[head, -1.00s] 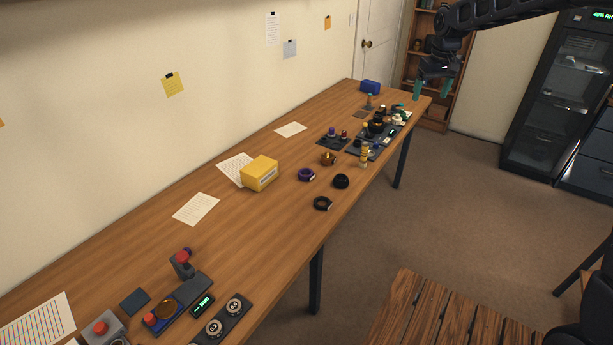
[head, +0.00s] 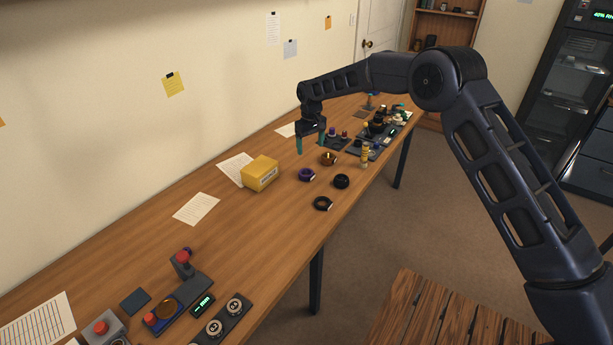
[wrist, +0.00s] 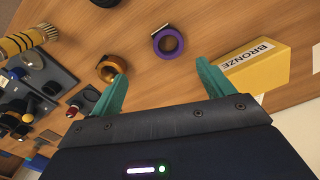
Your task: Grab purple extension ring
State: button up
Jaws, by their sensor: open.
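The purple extension ring (head: 306,175) lies on the wooden table, between the yellow box and the black rings in the head view. In the wrist view the purple ring (wrist: 168,43) lies flat beyond the fingertips, roughly centred between them, with its hole showing. My gripper (head: 312,146) is above the table, a little behind the ring, with its teal fingers pointing down. The wrist view shows the gripper (wrist: 160,78) open, with nothing between its fingers.
A bronze ring (head: 328,159) stands near the purple ring, and a yellow box (head: 260,173) labelled BRONZE is on its other side. Black rings (head: 341,181) (head: 323,203) lie toward the front edge. Dark trays with small parts (head: 362,150) are further back.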

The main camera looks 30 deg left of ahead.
aim_at(307, 172)
jog(key=f, duration=0.4)
jog(key=s+f, duration=0.1)
jog(key=f, duration=0.3)
jog(key=a+f, duration=0.1)
jog(key=f, duration=0.3)
jog(key=shift+s+f, duration=0.15)
jog(key=shift+s, duration=0.05)
jog(key=c, duration=1.1)
